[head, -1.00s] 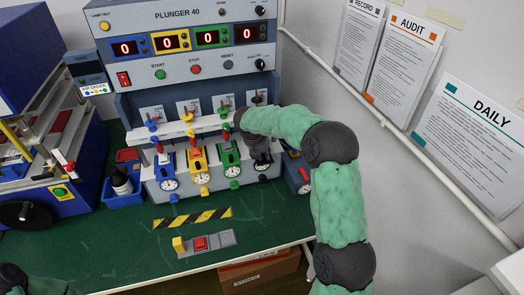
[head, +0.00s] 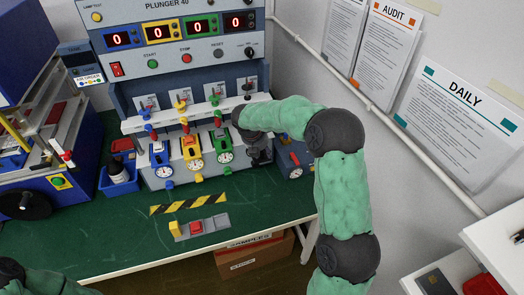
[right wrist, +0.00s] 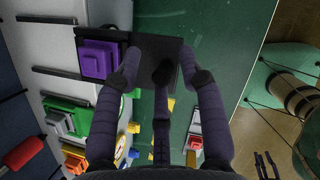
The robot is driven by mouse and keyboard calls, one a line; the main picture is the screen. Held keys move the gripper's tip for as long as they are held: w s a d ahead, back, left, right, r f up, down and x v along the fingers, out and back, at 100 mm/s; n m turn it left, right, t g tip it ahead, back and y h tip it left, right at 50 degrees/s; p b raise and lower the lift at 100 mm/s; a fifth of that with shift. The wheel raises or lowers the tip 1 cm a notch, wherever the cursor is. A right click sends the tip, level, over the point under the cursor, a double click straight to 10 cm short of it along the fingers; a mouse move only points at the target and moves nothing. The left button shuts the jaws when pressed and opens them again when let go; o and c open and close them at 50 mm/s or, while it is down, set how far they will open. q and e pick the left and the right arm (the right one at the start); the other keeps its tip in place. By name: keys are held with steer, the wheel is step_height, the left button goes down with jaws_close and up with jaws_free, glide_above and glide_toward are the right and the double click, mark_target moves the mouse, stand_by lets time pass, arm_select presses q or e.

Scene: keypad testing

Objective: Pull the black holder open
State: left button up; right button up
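The black holder (head: 251,87) is the rightmost station under the panel in the head view, and its lower part is largely covered by my right arm and gripper (head: 258,148). In the right wrist view the black holder (right wrist: 150,42) shows as a dark plate beside a purple stepped block. My right gripper (right wrist: 160,62) has its fingers over and around this plate, tips apart. Whether they press on it is unclear in the dark. My left arm shows only at the lower left corner of the head view; its gripper is out of sight.
Blue (head: 160,153), yellow (head: 192,150) and green (head: 222,145) holders stand left of the black one. A striped strip (head: 188,203) and a small switch block (head: 199,228) lie in front. A blue box (head: 295,160) stands close on the right.

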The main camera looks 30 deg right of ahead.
steer(key=shift+a+r, duration=0.3)
steer(key=shift+r, duration=0.2)
steer(key=v, duration=1)
steer(key=shift+r, duration=0.4)
steer(key=shift+s+a, duration=0.1)
